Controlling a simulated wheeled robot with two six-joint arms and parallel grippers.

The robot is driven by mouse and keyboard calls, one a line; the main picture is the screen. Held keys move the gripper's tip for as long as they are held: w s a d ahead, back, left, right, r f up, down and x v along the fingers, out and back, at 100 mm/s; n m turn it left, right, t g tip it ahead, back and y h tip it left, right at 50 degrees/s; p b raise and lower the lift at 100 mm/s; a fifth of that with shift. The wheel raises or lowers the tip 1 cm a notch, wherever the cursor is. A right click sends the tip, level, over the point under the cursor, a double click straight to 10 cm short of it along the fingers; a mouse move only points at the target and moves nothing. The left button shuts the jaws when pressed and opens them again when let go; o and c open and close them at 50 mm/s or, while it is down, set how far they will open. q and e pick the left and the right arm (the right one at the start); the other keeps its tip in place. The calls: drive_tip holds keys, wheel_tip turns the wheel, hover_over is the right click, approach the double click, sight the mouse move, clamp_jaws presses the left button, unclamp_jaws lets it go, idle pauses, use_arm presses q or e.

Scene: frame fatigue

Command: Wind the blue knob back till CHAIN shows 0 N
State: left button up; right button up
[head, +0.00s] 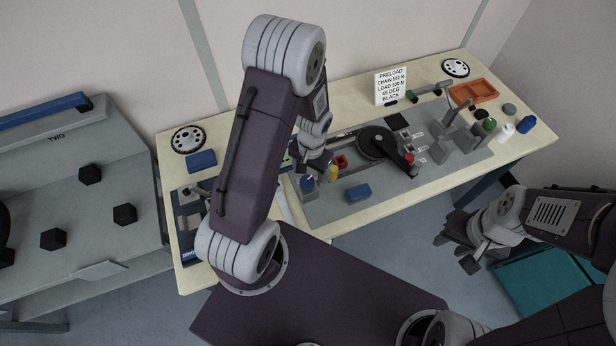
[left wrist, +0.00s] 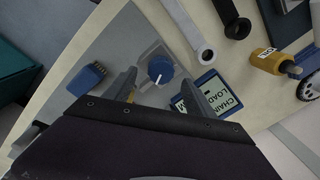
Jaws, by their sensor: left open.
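The blue knob (left wrist: 160,72) with a white pointer line sits on a grey plate in the left wrist view. It also shows small in the head view (head: 307,184). My left gripper (left wrist: 163,92) is open, with one finger on each side of the knob; I cannot tell whether either touches it. The display (left wrist: 218,97) lies just right of the knob, reading CHAIN and LOAD; the right finger partly covers it and the figures are not readable. My right gripper (head: 458,252) hangs away from the bench at the right, its fingers apart and empty.
A blue block (left wrist: 86,79) lies left of the knob. A ring-ended tool (left wrist: 205,52) and a yellow-bodied tool (left wrist: 270,60) lie beyond it. In the head view, a sign (head: 391,87), an orange tray (head: 474,91) and a dark disc (head: 372,142) are farther along the bench.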

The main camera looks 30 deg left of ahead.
sight(307, 180)
use_arm(q)
wheel_tip(307, 180, down, 3)
drive_tip(key=shift+a+r, duration=0.1)
drive_tip(key=shift+a, duration=0.05)
drive_tip(key=shift+s+f, duration=0.15)
drive_tip(key=shift+f, duration=0.15)
